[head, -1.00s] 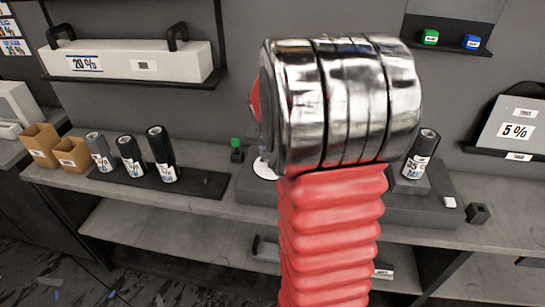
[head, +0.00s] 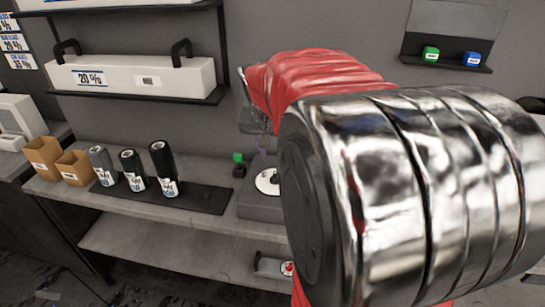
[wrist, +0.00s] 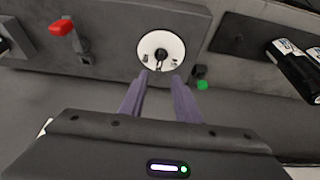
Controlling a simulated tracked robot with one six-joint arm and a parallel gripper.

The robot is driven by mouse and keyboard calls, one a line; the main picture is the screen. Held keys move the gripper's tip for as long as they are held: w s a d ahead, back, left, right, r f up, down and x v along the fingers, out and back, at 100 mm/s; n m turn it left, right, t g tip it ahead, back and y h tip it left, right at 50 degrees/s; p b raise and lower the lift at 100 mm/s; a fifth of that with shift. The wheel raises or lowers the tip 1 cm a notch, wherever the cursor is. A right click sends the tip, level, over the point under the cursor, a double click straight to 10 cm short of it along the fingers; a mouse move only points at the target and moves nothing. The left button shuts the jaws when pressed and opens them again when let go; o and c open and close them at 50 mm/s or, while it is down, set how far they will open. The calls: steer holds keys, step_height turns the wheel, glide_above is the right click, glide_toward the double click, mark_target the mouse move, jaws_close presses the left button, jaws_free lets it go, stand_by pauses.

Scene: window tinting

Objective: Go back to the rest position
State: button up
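My gripper (wrist: 160,77) is open and empty in the wrist view, with a gap between its two purple-grey fingers. Past its fingertips, a white disc (wrist: 160,46) with a dark centre sits on a dark grey block (wrist: 112,35). In the head view my red and chrome arm fills the right half and hides most of my gripper. The disc (head: 268,181) shows there just left of my arm, on the grey block (head: 258,206).
A green-topped item (head: 238,164) stands beside the block. Several rolls (head: 134,170) stand on a dark mat (head: 203,197) to the left, near brown boxes (head: 75,166). A white "20 %" box (head: 130,77) is on the wall shelf above. A red-handled item (wrist: 62,27) shows in the wrist view.

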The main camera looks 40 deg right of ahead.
steer(key=shift+s+a+r, duration=0.1)
steer(key=shift+r, duration=0.2)
stand_by(0.5)
steer(key=s+a+n+t+y, duration=0.1)
steer(key=s+a+n, duration=0.4)
steer(key=a, duration=0.9)
steer(key=s+a+n+t+y, duration=0.1)
steer(key=s+a+n, duration=0.4)
steer(key=a, duration=0.8)
steer(key=s+f+y, duration=0.1)
steer(key=s, duration=0.2)
steer(key=shift+a+t, duration=0.4)
steer(key=shift+d, duration=0.15)
